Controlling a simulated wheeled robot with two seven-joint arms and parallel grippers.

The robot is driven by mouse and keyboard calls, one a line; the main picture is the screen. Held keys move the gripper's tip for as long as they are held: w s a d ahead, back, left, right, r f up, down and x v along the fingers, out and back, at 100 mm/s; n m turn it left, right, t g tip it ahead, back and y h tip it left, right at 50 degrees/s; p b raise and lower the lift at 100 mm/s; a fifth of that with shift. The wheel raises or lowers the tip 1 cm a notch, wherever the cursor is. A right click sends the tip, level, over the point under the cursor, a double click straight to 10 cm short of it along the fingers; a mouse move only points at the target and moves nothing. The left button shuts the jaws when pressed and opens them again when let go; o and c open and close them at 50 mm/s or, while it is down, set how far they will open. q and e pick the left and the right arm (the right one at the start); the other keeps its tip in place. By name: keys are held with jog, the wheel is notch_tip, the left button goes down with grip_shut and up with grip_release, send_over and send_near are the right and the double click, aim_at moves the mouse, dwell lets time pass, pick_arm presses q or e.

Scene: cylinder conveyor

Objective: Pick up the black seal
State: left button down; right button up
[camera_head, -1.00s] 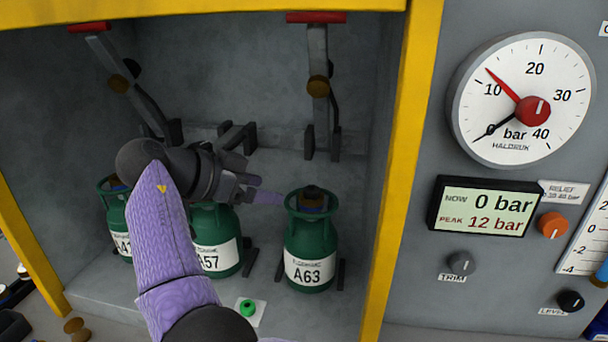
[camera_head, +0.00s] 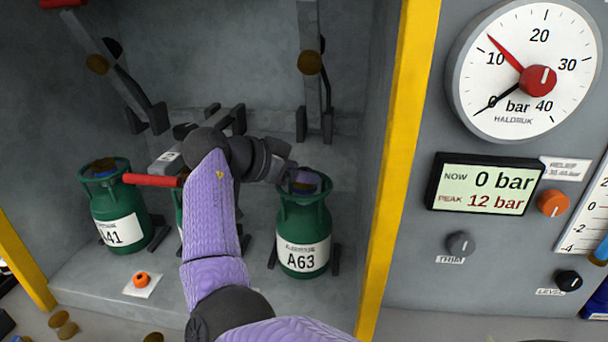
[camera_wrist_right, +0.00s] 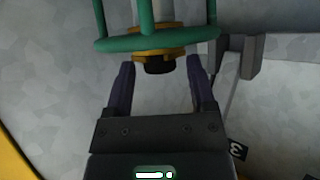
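My right gripper (camera_head: 300,178) is at the top of the green cylinder A63 (camera_head: 304,225). The right wrist view shows its two fingers (camera_wrist_right: 160,78) apart, with a small black piece (camera_wrist_right: 158,66) under a brass fitting (camera_wrist_right: 152,55) at the gap between their tips. I cannot tell whether this black piece is the black seal or part of the valve. The fingers do not visibly touch it. A green collar ring (camera_wrist_right: 130,43) lies just beyond. No loose black seal can be made out in the head view. My left gripper is not in view.
Cylinder A41 (camera_head: 122,220) stands at the left; another is mostly hidden behind my arm. An orange ring (camera_head: 141,279) lies on a white pad in front. Levers, one with a red handle (camera_head: 152,180), and a yellow frame post (camera_head: 400,170) limit room.

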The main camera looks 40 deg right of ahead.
grip_shut()
jog(key=shift+r, duration=0.1)
